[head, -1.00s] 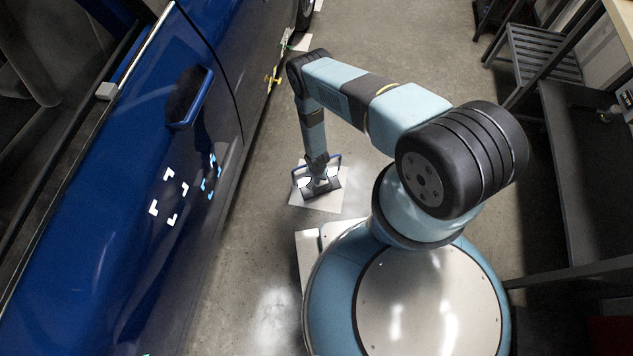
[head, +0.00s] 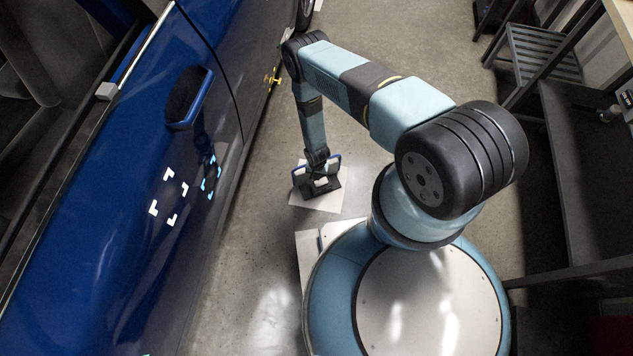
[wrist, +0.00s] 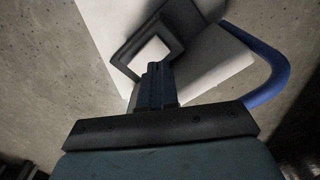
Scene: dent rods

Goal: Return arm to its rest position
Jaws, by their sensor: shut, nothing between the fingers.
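My arm reaches out from my base toward the floor beside the blue car. My gripper (head: 318,163) is at the lower end of the arm, over a dark stand with a blue handle (head: 335,160) on a white sheet (head: 326,204). In the wrist view my gripper (wrist: 154,70) is shut and empty, its thin fingers together. Beyond the fingertips in that picture is a dark square frame with a white middle (wrist: 153,52). The blue handle (wrist: 270,80) curves on the right. I cannot tell whether the fingers touch the stand.
The blue car door (head: 120,210) stands along the left, with a door handle (head: 190,98) and white and light-blue corner marks. A yellow piece (head: 273,79) shows by the car's lower edge. A dark bench (head: 585,190) stands at the right. Grey floor (head: 250,270) lies between.

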